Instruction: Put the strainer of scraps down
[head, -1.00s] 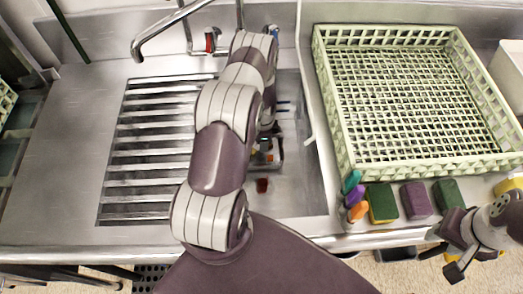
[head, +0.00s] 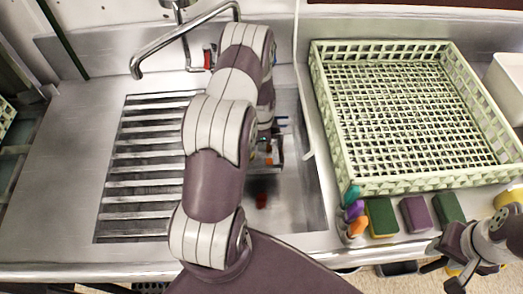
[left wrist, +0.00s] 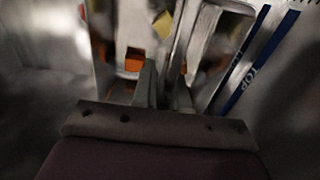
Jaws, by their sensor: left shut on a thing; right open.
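The strainer of scraps (head: 277,152) is over the sink basin (head: 305,200), mostly hidden behind my left arm in the head view. In the left wrist view the strainer (left wrist: 215,45) is a grey metal holder with orange and yellow scraps inside. My left gripper is hidden by the arm in the head view; in the left wrist view its fingers (left wrist: 160,85) are shut on the strainer. Whether the strainer touches anything below is not clear. My right gripper (head: 448,276) is open and empty at the front right, near the counter edge.
A slatted rack (head: 150,165) covers the sink's left part, under a faucet (head: 185,32). A green dish rack (head: 335,187) stands right, with several sponges (head: 382,217) in front. The left counter (head: 70,170) is clear.

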